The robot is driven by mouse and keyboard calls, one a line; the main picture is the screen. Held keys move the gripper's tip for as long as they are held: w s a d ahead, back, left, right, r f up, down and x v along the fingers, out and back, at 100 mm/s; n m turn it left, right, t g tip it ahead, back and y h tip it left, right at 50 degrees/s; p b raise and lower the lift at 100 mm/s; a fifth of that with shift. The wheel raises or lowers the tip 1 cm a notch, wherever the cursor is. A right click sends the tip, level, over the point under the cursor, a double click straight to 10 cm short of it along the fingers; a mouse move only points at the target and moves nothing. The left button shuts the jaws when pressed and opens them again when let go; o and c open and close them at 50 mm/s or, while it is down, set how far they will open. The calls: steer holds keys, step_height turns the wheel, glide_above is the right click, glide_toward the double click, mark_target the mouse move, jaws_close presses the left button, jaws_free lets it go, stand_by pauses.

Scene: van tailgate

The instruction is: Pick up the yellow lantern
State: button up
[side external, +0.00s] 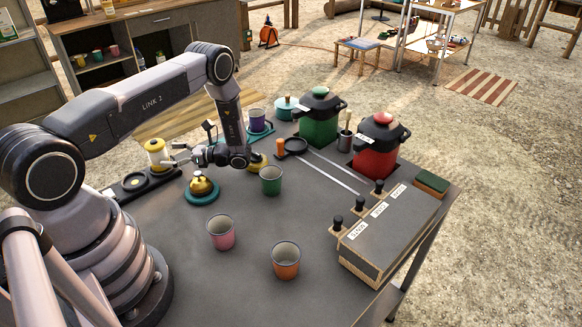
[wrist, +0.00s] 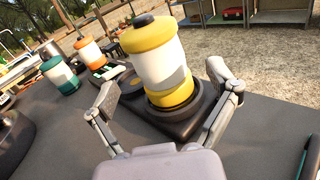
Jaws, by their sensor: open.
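The yellow lantern (side external: 157,153) has a yellow cap, a white middle and a yellow base. In the side external view it stands at the table's left edge. In the wrist view the yellow lantern (wrist: 162,65) is close ahead, on a black base (wrist: 182,126). My gripper (side external: 176,158) is to the right of the lantern in the side external view, pointing at it. In the wrist view my gripper (wrist: 164,80) is open, one finger on each side of the lantern, with nothing held. Whether either finger touches it I cannot tell.
An orange lantern (wrist: 90,52) and a teal lantern (wrist: 60,76) stand to the left in the wrist view. A brass bell (side external: 201,183) and a green cup (side external: 271,180) are near my gripper. Pink (side external: 221,232) and orange (side external: 286,260) cups stand on the front tabletop.

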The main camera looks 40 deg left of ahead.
mark_target(158, 154)
steer(key=x, duration=0.3)
steer(key=shift+s+a, duration=0.15)
steer(key=shift+s, duration=0.05)
steer(key=shift+c, duration=0.3)
steer(key=c, duration=1.3)
steer(key=shift+r, duration=0.15)
